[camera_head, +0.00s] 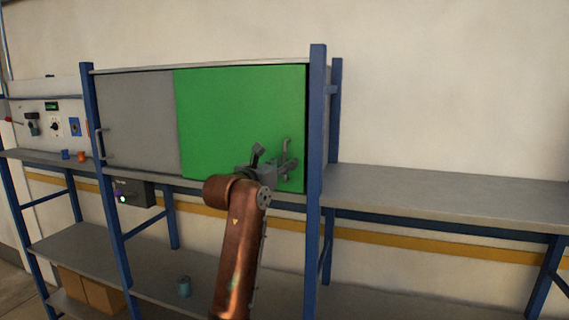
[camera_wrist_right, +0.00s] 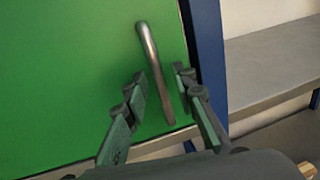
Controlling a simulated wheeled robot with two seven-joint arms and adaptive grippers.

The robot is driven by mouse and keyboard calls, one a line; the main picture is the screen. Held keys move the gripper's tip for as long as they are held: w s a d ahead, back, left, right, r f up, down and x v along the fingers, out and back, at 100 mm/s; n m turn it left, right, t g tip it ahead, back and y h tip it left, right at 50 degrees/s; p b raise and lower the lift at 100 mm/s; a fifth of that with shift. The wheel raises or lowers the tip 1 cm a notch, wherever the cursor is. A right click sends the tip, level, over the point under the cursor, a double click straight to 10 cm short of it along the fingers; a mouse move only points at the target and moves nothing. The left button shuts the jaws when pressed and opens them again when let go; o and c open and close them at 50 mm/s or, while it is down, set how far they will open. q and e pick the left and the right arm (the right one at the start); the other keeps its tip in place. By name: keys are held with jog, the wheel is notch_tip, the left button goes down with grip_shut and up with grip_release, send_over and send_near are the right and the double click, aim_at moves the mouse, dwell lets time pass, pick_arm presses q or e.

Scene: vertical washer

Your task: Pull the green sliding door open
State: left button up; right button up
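The green sliding door (camera_head: 235,115) fills the right part of the cabinet, against the right post, beside a grey panel (camera_head: 137,118). Its metal bar handle (camera_head: 287,148) stands upright near the door's right edge and also shows in the right wrist view (camera_wrist_right: 148,50). My right gripper (camera_head: 275,162) is at the lower part of the handle. In the right wrist view its fingers (camera_wrist_right: 160,90) are spread, with the handle's lower end between them and a visible gap to each finger. My left gripper is not in view.
A blue post (camera_head: 316,180) stands just right of the door and handle. A grey shelf (camera_head: 450,195) extends to the right, bare.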

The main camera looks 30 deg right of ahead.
grip_shut()
dwell(0.6)
